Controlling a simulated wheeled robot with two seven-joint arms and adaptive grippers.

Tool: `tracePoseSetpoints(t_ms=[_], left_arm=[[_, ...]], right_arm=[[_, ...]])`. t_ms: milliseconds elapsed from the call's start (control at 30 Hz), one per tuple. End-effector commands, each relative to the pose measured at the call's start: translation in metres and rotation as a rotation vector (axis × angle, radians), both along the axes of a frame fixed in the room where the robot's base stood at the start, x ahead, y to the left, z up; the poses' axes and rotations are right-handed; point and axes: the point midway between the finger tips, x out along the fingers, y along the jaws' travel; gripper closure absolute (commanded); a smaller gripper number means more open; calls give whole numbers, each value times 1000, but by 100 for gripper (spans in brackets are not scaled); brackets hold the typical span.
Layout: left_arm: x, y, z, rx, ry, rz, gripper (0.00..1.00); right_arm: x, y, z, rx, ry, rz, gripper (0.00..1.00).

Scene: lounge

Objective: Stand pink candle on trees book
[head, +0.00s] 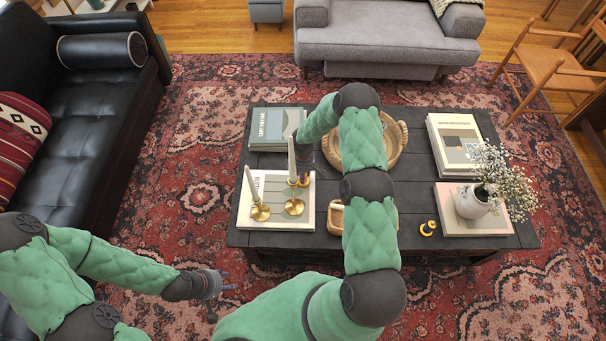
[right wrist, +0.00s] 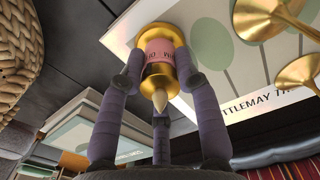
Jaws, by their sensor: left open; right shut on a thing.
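In the head view, my right gripper (head: 304,172) is partly hidden by my arm, at the book's back right corner. I cannot tell whether the candle touches the book. My left gripper (head: 222,282) is open and empty over the rug.
Two gold candlesticks (head: 294,206) (head: 260,212) with tall candles stand on the trees book. A teal book (head: 270,125) lies behind it, and a woven basket (head: 400,135) is to the right. A flower vase (head: 474,203) stands on another book at the right.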

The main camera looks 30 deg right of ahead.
Motion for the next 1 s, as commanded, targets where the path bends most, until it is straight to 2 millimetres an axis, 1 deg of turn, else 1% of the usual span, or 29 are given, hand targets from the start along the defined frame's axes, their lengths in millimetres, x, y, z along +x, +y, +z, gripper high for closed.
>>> tracePoseSetpoints(t_ms=[33, 67, 100, 133, 433, 567, 667, 1000], left_arm=[[0, 0, -3, 0, 0, 0, 57], [0, 0, -2, 0, 0, 0, 57], [0, 0, -2, 0, 0, 0, 57], [0, 0, -2, 0, 0, 0, 57], [0, 0, -1, 0, 0, 0, 57], [0, 0, 3, 0, 0, 0, 57], [0, 0, 8, 0, 0, 0, 57], [0, 0, 32, 0, 0, 0, 57]], right_arm=[[1, 0, -2, -1, -2, 0, 100], [0, 0, -2, 0, 0, 0, 61], [0, 0, -2, 0, 0, 0, 50], [0, 0, -2, 0, 0, 0, 43], [0, 0, -1, 1, 1, 0, 43], [0, 0, 2, 1, 1, 0, 43], [0, 0, 16, -1, -1, 0, 43], [1, 0, 84, -1, -1, 1, 43]])
